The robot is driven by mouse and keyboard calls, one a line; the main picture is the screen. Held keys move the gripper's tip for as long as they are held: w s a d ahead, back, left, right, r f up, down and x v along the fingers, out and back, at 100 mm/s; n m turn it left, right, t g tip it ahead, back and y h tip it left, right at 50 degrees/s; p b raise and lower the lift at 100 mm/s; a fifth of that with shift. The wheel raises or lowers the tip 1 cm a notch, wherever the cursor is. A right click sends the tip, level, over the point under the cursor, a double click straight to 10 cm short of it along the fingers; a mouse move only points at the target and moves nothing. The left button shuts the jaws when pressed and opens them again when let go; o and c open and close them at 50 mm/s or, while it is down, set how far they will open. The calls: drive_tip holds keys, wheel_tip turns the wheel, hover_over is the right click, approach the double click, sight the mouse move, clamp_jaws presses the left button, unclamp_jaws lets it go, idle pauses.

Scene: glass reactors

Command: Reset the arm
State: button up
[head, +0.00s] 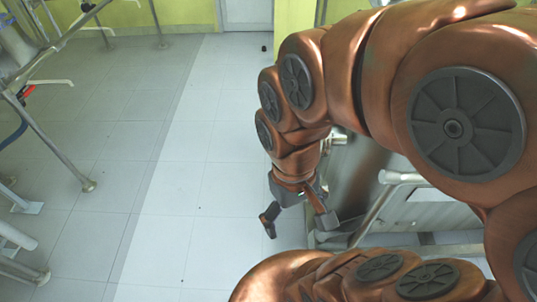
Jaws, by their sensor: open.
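My copper-coloured arm fills the right half of the head view, bent over and reaching down toward the middle. My gripper (297,222) hangs at its end, pointing down above the tiled floor. Its two dark fingers are spread apart with nothing seen between them. The left finger stands out over bare floor. The right finger is close in the picture to a metal unit (392,225); whether it touches cannot be told.
Steel tube frames (52,140) stand on the left, one with a red-handled part (26,91). A white door (246,14) is in the yellow-green wall (180,12) at the back. A small dark object (264,48) lies near it. The middle-left floor (165,180) is clear.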

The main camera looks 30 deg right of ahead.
wheel_tip(320, 180, up, 10)
drive_tip(key=p, duration=1)
drive_tip(key=shift+r, duration=0.2)
